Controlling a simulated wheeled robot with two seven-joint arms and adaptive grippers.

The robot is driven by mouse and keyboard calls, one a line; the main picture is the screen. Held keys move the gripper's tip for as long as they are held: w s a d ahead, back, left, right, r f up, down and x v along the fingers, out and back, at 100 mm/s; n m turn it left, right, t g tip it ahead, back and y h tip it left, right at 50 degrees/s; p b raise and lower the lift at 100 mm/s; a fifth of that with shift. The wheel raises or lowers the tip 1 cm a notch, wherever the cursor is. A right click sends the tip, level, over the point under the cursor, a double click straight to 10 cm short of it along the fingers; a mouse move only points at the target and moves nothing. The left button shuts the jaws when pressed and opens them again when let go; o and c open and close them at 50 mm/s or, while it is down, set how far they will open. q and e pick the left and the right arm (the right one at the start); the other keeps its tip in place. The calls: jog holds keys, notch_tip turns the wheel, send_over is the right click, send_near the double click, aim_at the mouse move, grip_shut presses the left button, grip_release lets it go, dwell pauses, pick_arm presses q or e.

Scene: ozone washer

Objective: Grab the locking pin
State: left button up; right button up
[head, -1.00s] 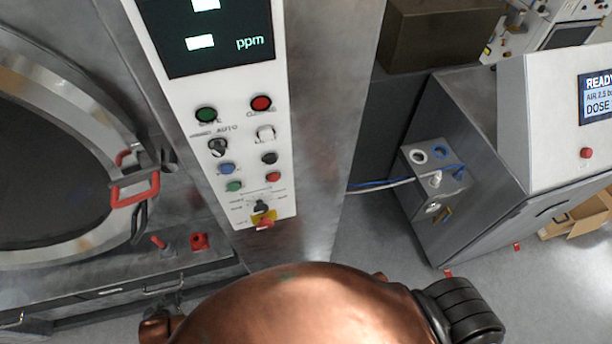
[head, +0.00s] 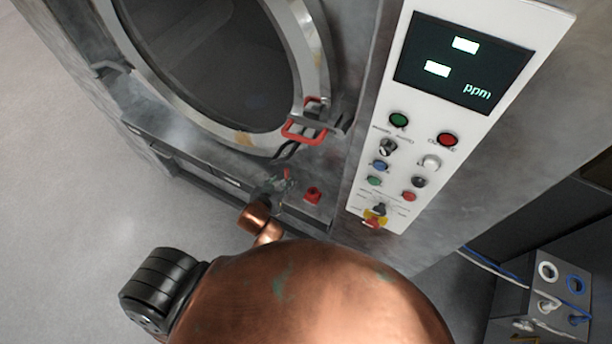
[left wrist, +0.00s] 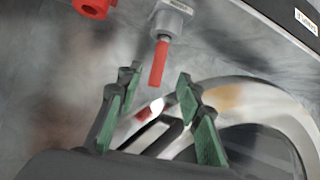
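A red rod-like pin, which looks like the locking pin (head: 287,174), sits at the washer's ledge below the round door. In the left wrist view the pin (left wrist: 159,63) sticks out of a grey metal block (left wrist: 171,19). My left gripper (head: 274,184) is at the pin in the head view, small and partly blended with the ledge. In the left wrist view its green-padded fingers (left wrist: 157,80) are open and apart, with the pin's red end showing between the tips. No contact is visible. My right gripper is not in view.
A red block (head: 313,195) sits right of the pin; it also shows in the left wrist view (left wrist: 93,7). A red-handled door latch (head: 304,130) is just above. The control panel (head: 408,160) stands to the right. Open floor (head: 60,190) lies left.

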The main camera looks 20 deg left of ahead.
aim_at(286, 177)
pick_arm(q)
jog(key=x, duration=0.2)
jog(key=shift+w+f, duration=0.15)
jog(key=shift+w, duration=0.1)
jog(key=shift+s+f+p+x, duration=0.1)
jog(key=shift+f+p+x, duration=0.15)
jog(key=shift+x, duration=1.1)
jog(key=shift+s+f+p+x, duration=0.15)
jog(key=shift+p+x, duration=0.15)
jog(key=shift+x, duration=1)
jog(key=shift+d, duration=0.15)
jog(key=shift+c, duration=0.3)
grip_shut()
